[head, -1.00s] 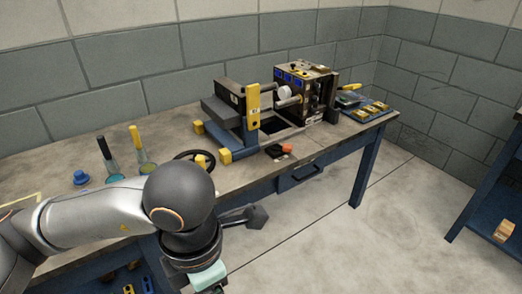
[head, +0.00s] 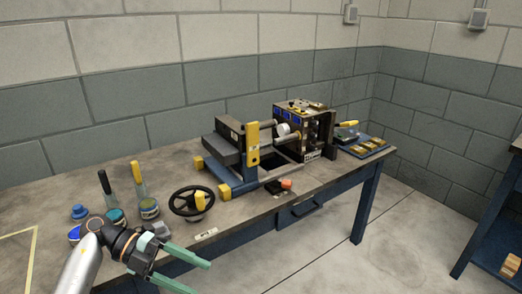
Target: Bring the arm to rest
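My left arm comes in from the lower left, and its gripper (head: 202,278) has two pale green fingers. The fingers are spread apart with nothing between them, and they point right. The gripper shows in front of the near edge of the workbench (head: 235,236). My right gripper is out of view.
A mould machine (head: 306,130) with a blue and yellow frame stands on the bench. A black handwheel (head: 191,201), a blue knob (head: 79,212) and jars with brushes (head: 149,208) are near my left arm. A blue tray (head: 363,148) lies at the far end.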

